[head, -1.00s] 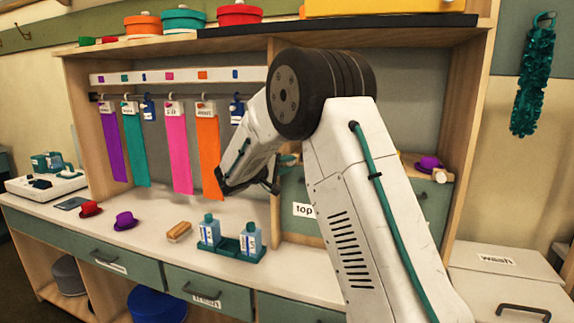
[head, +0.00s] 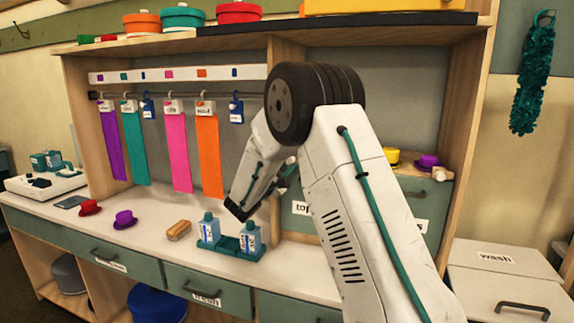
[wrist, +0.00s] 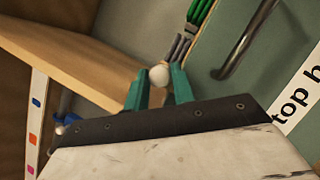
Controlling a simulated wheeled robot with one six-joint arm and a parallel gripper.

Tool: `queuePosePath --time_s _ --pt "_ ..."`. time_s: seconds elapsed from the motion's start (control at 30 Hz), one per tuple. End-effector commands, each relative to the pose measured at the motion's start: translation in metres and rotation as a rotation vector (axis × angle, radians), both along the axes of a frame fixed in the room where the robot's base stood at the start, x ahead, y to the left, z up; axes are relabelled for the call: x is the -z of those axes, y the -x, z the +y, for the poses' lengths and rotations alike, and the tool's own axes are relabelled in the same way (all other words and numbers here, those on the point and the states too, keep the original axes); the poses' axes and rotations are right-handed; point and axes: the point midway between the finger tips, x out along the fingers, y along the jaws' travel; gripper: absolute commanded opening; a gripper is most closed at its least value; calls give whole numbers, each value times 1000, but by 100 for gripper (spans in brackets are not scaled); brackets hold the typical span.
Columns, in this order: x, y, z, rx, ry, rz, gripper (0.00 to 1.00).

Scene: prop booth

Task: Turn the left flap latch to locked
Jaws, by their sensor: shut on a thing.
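The left flap latch (wrist: 158,75) shows in the wrist view as a pale round knob between my green fingertips. My gripper (wrist: 159,84) is shut on this knob. The latch sits by the upper left of the green flap (wrist: 225,40), beside a wooden upright. Whether it stands at locked or unlocked I cannot tell. In the head view my gripper is partly hidden by my own arm, in front of the flap (head: 297,224), whose label begins with "top".
A similar pale knob (head: 439,174) is at the flap's right end. A yellow hat (head: 392,157) and a purple hat (head: 427,161) are behind the flap's top. Bottles in a teal holder (head: 232,247) stand on the counter below my wrist. A dark handle (wrist: 243,45) juts from the flap.

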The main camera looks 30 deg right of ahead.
Motion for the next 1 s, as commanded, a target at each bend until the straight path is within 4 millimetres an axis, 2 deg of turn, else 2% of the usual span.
queuePosePath --time_s 0.3,0.8,0.83,0.9,1.0 --pt "0 0 0 -3 68 87 2" --pt "0 -1 0 -5 79 101 2" --pt "0 -1 0 -5 79 101 28" --pt "0 0 0 -5 79 101 47" --pt "0 0 0 -3 79 101 47"
